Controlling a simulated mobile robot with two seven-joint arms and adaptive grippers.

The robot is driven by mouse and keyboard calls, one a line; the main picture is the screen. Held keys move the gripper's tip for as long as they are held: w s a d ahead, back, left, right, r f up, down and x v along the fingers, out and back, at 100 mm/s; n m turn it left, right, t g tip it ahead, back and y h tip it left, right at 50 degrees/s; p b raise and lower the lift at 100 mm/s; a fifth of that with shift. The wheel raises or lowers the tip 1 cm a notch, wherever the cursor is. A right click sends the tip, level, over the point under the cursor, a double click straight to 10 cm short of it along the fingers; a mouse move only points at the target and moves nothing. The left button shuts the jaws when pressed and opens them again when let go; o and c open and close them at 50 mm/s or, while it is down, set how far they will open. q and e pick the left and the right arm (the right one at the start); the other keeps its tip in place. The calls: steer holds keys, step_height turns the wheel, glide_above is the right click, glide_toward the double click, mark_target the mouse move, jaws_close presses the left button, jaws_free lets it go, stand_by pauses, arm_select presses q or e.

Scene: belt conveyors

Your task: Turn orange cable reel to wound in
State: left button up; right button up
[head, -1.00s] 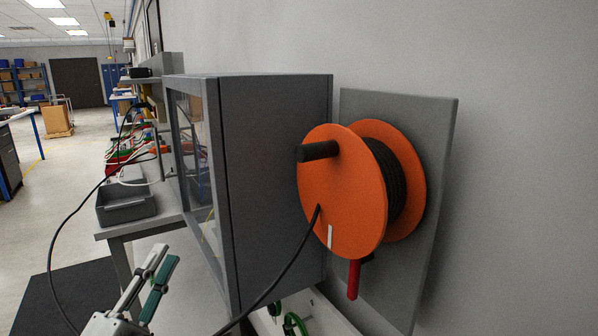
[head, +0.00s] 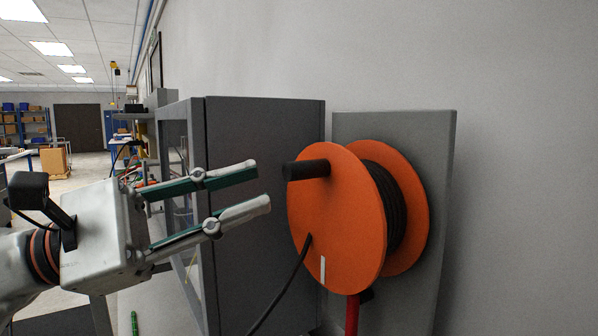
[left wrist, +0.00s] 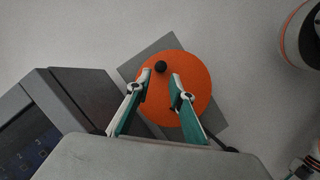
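The orange cable reel (head: 332,225) hangs on a grey wall plate (head: 438,200), with black cable wound between its two discs. A black crank knob (head: 306,170) sticks out from the upper left of its front disc. A white mark (head: 322,270) is low on the disc, and a red handle (head: 352,314) shows below. My left gripper (head: 263,187) is open and empty, left of the reel and apart from the knob. In the left wrist view, the knob (left wrist: 160,67) lies just ahead of and between the open fingertips (left wrist: 161,74).
A grey cabinet (head: 262,200) stands directly left of the reel, behind my left gripper. A black cable (head: 280,291) runs down from the disc's front. The plain wall right of the reel is clear.

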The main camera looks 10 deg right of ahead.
mark_target(300, 172)
arm_select(q)
steer(key=p+x, duration=0.1)
steer(key=x, duration=0.6)
steer(key=shift+d+r, duration=0.15)
jaws_close()
